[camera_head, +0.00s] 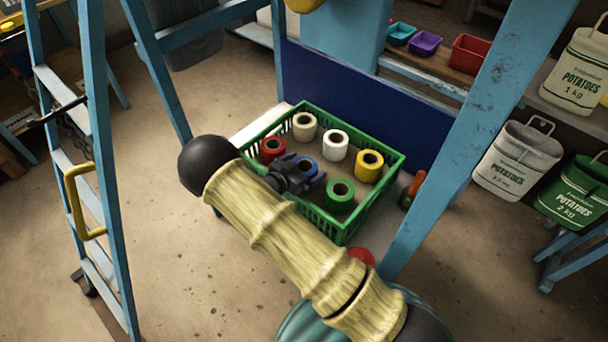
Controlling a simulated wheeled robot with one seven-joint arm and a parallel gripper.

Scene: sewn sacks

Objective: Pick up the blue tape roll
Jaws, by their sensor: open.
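The blue tape roll (309,164) stands in a green crate (390,179) in the middle of the view. Its near and left parts are hidden behind my gripper (318,178). My gripper is dark and open, with its fingers at the blue roll. I cannot tell whether they touch it or are around it. My pale yellow arm comes in from the bottom right and covers the crate's near left side.
The crate also holds a red roll (272,148), a cream roll (304,126), a white roll (335,145), a yellow roll (369,166) and a green roll (340,195). Blue posts (480,100) flank it. A ladder (95,150) stands left. Potato sacks (511,158) are at right.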

